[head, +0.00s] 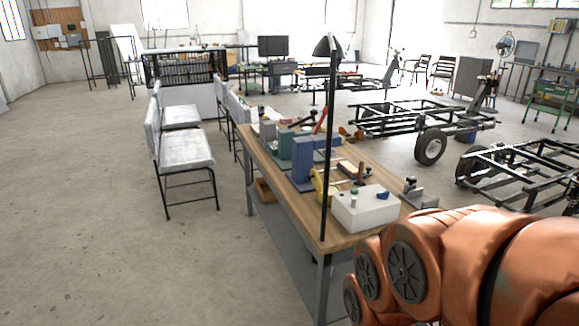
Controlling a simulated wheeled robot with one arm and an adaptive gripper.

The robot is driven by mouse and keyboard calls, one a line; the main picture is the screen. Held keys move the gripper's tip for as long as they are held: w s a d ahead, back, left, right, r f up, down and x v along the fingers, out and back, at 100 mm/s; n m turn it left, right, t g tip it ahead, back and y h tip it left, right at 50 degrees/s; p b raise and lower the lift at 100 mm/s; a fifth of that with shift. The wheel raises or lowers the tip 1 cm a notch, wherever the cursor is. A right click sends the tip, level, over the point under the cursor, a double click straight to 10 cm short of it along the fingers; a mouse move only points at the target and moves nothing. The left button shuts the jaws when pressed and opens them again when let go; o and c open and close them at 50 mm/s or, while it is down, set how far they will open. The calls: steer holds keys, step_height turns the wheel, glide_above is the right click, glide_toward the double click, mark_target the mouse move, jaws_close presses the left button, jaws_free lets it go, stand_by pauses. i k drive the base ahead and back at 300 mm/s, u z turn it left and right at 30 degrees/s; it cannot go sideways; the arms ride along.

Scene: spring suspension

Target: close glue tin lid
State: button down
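I cannot make out a glue tin or its lid for certain. A small yellow object (319,184) stands on the workbench (291,205) behind the thin black post, partly hidden by a white box; I cannot tell whether it is the tin. My orange arm fills the lower right corner, over the bench's near right side. My gripper is not in view.
The white box (366,210) stands at the bench's near end. Blue blocks (302,158) and tools crowd the bench. White chairs (183,150) stand left, wheeled frames (419,118) right. The left floor is clear.

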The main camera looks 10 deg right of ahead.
mark_target(314, 176)
steer(key=i, duration=1.25)
steer(key=u, duration=1.35)
